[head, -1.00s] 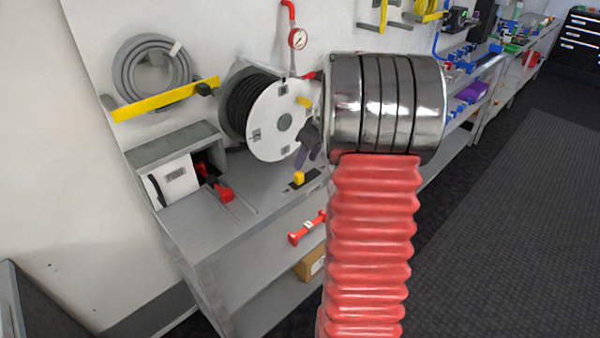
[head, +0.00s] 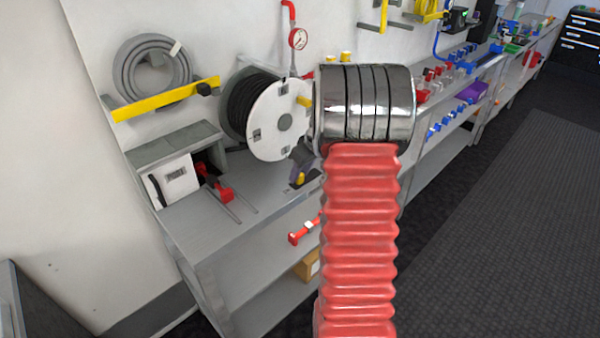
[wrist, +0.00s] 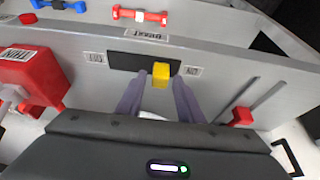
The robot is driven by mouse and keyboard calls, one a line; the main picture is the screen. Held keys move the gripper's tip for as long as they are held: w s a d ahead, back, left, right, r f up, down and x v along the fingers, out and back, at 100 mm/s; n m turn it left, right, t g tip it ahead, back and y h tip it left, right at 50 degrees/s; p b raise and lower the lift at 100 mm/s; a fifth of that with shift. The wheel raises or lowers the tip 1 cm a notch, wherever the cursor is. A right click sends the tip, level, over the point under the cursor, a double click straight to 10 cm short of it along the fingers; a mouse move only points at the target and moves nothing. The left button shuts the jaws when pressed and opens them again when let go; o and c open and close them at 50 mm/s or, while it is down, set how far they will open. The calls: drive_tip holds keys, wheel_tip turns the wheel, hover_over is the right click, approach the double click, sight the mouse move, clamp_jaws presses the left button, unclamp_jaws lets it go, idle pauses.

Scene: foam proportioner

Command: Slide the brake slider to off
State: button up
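The yellow slider (wrist: 160,74) stands in a black slotted plate (wrist: 125,62) on the grey bench top. In the wrist view it sits towards the plate's right end. Small labels flank the plate; I cannot read them reliably. My gripper (wrist: 158,82) is open, with one purple finger on each side of the slider. The fingers look apart from it. In the head view, my gripper (head: 301,157) is just above the slider (head: 300,178), and my arm hides part of the bench.
A hose reel (head: 283,122) stands behind my gripper. A red handle (head: 225,193) on two rails lies to the left, by a white-fronted box (head: 175,180). A red block (wrist: 35,75) is at the wrist view's left. A red bar handle (head: 305,230) is on the bench front.

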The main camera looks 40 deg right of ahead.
clamp_jaws()
